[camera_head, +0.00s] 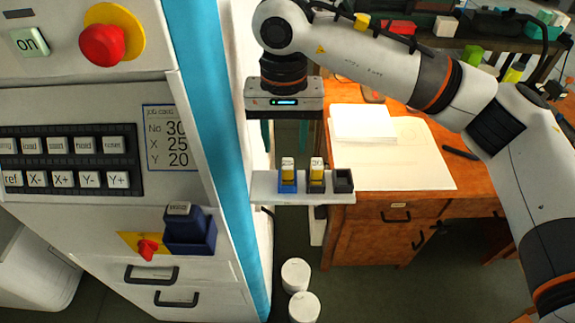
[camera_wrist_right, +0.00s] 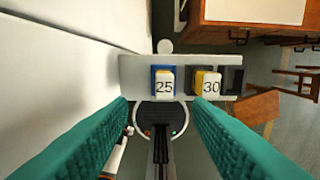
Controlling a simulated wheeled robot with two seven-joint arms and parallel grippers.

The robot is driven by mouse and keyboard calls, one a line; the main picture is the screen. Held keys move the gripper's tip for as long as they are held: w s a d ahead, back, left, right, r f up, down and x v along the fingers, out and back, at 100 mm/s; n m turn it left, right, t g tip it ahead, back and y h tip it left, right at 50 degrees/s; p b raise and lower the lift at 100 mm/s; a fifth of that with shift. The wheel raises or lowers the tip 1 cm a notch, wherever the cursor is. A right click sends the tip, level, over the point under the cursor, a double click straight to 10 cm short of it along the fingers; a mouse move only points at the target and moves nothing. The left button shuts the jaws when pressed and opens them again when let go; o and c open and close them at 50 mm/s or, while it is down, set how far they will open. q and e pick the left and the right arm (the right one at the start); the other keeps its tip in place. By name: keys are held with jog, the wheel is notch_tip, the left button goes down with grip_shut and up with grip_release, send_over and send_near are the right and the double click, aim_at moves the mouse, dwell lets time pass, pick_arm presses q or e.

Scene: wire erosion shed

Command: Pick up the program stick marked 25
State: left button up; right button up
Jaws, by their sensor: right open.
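The program stick marked 25 (camera_wrist_right: 164,86) stands in a blue socket on a white shelf; its yellow body and white top show in the head view (camera_head: 288,172). The stick marked 30 (camera_wrist_right: 208,84) stands just right of it in a dark socket and also shows in the head view (camera_head: 317,171). My right gripper (camera_head: 284,143) hangs above the shelf, open and empty. In the right wrist view its teal fingers (camera_wrist_right: 164,108) spread to either side of stick 25, apart from it. My left gripper is not in view.
An empty black socket (camera_head: 343,181) ends the shelf (camera_head: 268,188). The control cabinet (camera_head: 200,95) with a blue edge stands left. A wooden desk (camera_head: 375,225) with papers stands right and behind. Two white cylinders (camera_head: 296,274) stand below the shelf.

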aim_at(288, 163)
notch_tip(288, 163, down, 2)
jog(key=shift+w+d+f+p, duration=0.1)
jog(key=shift+w+f+p, duration=0.1)
jog(key=shift+f+p, duration=0.45)
notch_tip(288, 163, down, 4)
jog(key=shift+w+d+r+p, duration=0.15)
jog(key=shift+r+p, duration=0.1)
jog(key=shift+p, duration=0.8)
jog(key=shift+f, duration=0.45)
grip_shut()
